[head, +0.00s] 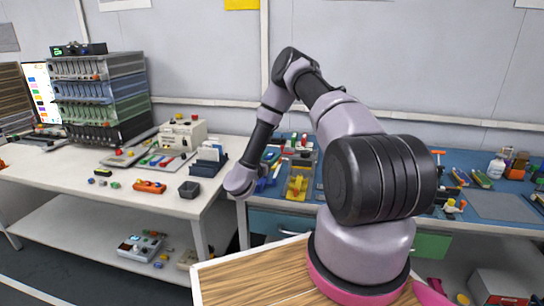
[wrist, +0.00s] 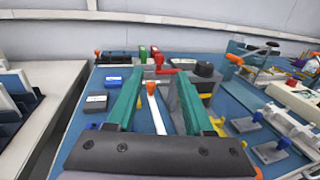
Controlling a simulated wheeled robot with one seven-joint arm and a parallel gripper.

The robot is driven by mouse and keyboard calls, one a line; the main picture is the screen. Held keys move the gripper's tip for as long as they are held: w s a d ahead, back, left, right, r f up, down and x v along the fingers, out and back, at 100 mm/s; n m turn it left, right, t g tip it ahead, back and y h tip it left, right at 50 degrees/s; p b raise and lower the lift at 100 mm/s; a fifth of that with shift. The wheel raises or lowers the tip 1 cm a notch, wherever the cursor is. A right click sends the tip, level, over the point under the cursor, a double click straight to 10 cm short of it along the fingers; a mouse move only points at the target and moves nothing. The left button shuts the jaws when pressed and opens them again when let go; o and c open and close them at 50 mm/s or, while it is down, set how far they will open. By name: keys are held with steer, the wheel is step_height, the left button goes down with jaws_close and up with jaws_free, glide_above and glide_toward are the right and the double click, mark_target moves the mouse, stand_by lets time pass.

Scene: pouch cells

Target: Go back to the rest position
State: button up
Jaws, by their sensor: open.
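My gripper (wrist: 160,76) shows in the wrist view as two long teal fingers spread apart on a dark bar. It is open, with no object held between the fingers. It points out over the blue bench top (wrist: 75,135). In the head view my arm stands in front, bent over at the top and reaching down to the left edge of the blue bench. The fingers cannot be made out clearly there.
A white table (head: 60,185) on the left bears a rack (head: 100,95), an orange part (head: 150,187) and a dark bin (head: 189,190). A wall closes the back.

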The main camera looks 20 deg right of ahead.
steer(key=w+a+r+n+t+y, duration=0.3)
steer(key=a+r+t+y, duration=0.15)
steer(key=r, duration=0.45)
steer(key=w+a+r+n+t+y, duration=0.25)
steer(key=a+r+y, duration=0.25)
steer(key=r, duration=0.3)
steer(key=w+a+r+n+t+y, duration=0.3)
steer(key=a+r+n+t+y, duration=0.15)
steer(key=r, duration=0.45)
steer(key=s+a+r+n+g+y, duration=1.15)
steer(key=a+r+n+y, duration=0.4)
steer(key=y, duration=0.35)
steer(key=s+a+f+n+g+h, duration=0.1)
steer(key=s+n+g+h, duration=0.5)
steer(key=s+n+g, duration=1.1)
steer(key=s+d+t+h, duration=0.5)
steer(key=s+d+t, duration=0.1)
steer(key=d, duration=0.4)
steer(key=s+d+f+m+t+h, duration=0.1)
steer(key=s+d+t+h, duration=0.5)
steer(key=s+d, duration=0.2)
steer(key=d, duration=0.2)
steer(key=shift+s+d+f+h, duration=0.15)
steer(key=shift+d+f+h, duration=0.15)
steer(key=shift+d, duration=0.05)
